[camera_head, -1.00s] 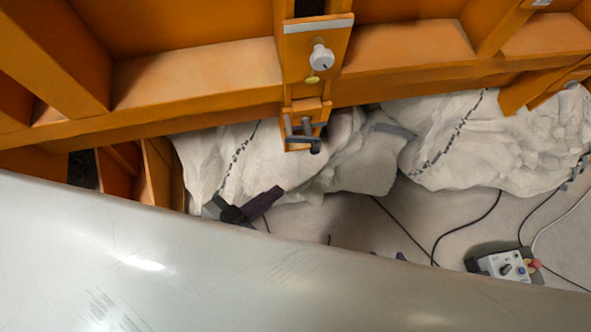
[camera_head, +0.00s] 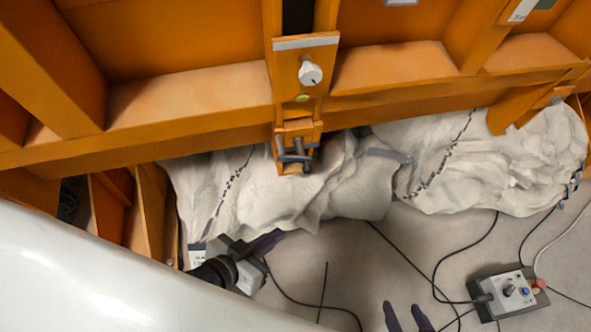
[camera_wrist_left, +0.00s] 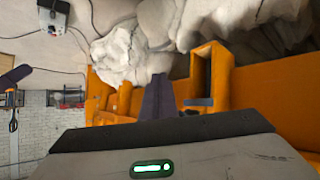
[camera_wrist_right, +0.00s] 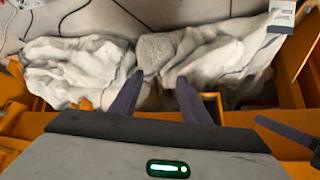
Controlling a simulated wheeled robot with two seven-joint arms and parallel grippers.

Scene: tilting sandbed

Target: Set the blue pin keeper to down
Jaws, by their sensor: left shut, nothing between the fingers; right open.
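An orange bracket (camera_head: 298,130) hangs below the orange beam in the head view. A dark grey-blue lever-like piece (camera_head: 295,158) lies across its lower end, with short pins above it; I take this as the pin keeper, but its blue colour is not clear. My left gripper (camera_head: 279,237) is shut and empty, below and left of the bracket, apart from it. Its closed fingers show in the left wrist view (camera_wrist_left: 160,78), left of an orange open frame. My right gripper (camera_head: 405,308) is open and empty at the bottom edge; its spread fingers show in the right wrist view (camera_wrist_right: 155,82).
A white knob (camera_head: 310,73) sits on the orange upright above the bracket. Pale crumpled rock-like sheeting (camera_head: 350,185) lies behind and below. A control box (camera_head: 508,291) with buttons and cables stands at lower right. Bare floor (camera_head: 345,255) lies between. My white arm covers the lower left.

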